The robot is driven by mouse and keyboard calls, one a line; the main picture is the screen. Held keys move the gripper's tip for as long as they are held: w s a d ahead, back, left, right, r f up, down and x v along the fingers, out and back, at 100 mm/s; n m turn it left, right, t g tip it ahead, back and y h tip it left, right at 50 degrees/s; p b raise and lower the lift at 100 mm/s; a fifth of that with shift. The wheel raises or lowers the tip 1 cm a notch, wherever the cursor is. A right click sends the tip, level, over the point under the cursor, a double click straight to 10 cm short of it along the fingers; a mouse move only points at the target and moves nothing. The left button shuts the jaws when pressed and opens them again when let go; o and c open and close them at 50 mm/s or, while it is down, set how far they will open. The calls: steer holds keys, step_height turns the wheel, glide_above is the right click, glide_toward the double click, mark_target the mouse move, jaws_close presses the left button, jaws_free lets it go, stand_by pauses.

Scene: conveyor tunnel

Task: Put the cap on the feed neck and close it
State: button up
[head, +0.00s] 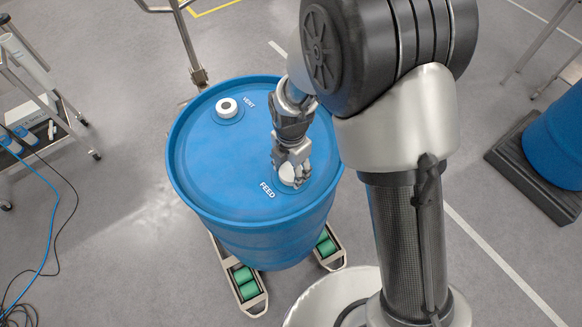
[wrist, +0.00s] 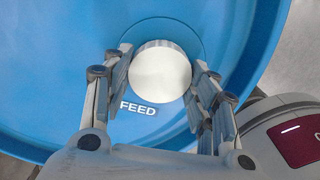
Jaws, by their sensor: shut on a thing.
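A blue drum (head: 205,165) stands upright, with the words VENT and FEED on its lid. A white round cap (head: 289,174) is at the FEED position near the lid's front right edge. In the wrist view the cap (wrist: 160,73) fills the space between the two fingers. My gripper (head: 292,165) points down at it from above, and in the wrist view my gripper (wrist: 162,80) is shut on the cap's sides. The feed neck is hidden under the cap, so I cannot tell how the cap sits on it.
The vent fitting (head: 227,107) is a white ring with a dark centre on the lid's far side. The drum stands on a base with green rollers (head: 247,283). A cart (head: 35,90) is at the left. A second blue drum (head: 556,140) stands on a dark pallet at the right.

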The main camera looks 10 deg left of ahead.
steer(key=c, duration=0.4)
steer(key=shift+c, duration=0.2)
steer(key=m, duration=0.5)
steer(key=shift+m, duration=0.4)
steer(key=m, duration=0.4)
steer(key=shift+m, duration=0.3)
steer(key=shift+m, duration=0.4)
steer(key=m, duration=0.4)
steer(key=shift+f, duration=0.1)
